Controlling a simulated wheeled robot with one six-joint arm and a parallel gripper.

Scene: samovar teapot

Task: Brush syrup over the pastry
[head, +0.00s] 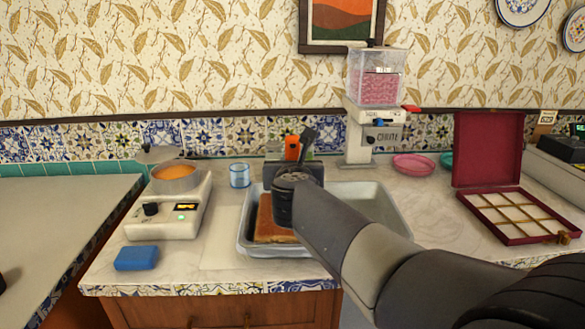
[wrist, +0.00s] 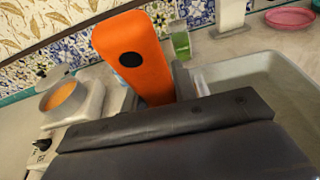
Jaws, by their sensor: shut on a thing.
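The pastry (head: 265,222) is a golden-brown slab in the left part of a grey metal tray (head: 375,205), partly hidden by my arm. My gripper (head: 291,164) is over the tray and shut on an orange handle (head: 292,147), likely the brush. The orange handle, with a dark round hole, fills the middle of the wrist view (wrist: 132,60). Its lower end and any bristles are hidden, so I cannot tell whether they touch the pastry. A pot of orange liquid (head: 175,175), perhaps the syrup, sits on a white heater (head: 170,212) left of the tray.
A blue glass (head: 239,175) stands behind the tray's left side. A blue sponge (head: 136,258) lies at the front left. A dispenser (head: 375,100) stands at the back, pink plates (head: 414,165) beside it. An open red box (head: 498,222) is at right.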

